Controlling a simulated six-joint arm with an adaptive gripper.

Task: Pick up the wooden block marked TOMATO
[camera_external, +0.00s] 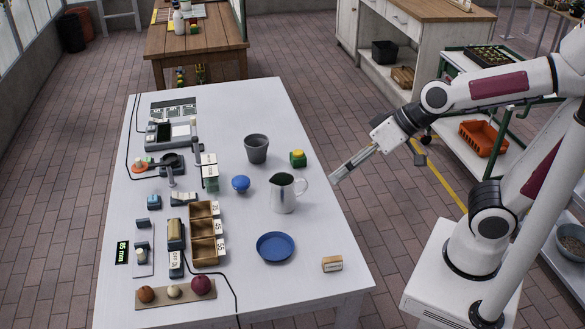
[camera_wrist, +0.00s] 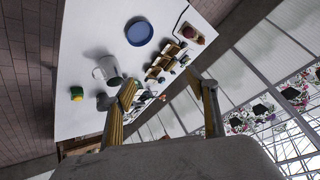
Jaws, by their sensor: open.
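A small wooden block (camera_external: 332,264) with a pale label lies on the white table near its front right corner. Its lettering is too small to read, so I cannot confirm that it says TOMATO. I cannot make it out in the wrist view. My gripper (camera_external: 377,167) is open and empty, raised by the table's right edge, apart from the block and farther back. In the wrist view the two fingers of my gripper (camera_wrist: 168,90) are spread, with the table beyond them.
A blue plate (camera_external: 276,246) lies left of the block. Wooden bins (camera_external: 203,235) and several instruments fill the left side. The table's right front is mostly clear.

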